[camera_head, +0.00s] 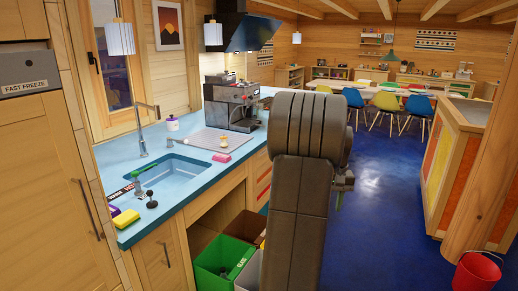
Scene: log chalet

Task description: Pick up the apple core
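A small pale, brownish thing (223,143), which looks like the apple core, stands on the blue counter (150,215) on or beside the grey ribbed drainboard (202,139), to the right of the sink. It is too small to make out clearly. My raised arm fills the middle of the view. Only a small part of what seems to be my gripper (344,186) shows at the arm's right edge; its fingers are hidden. My gripper is well to the right of the small thing in the picture, and nothing shows between them but my arm and the counter.
A pink sponge (222,158) lies just in front of the small thing. A coffee machine (236,105) stands behind. The sink (172,172) and tap (142,130) are left. A green bin (222,262) stands under the counter. Blue floor on the right is clear, with a red bucket (476,272).

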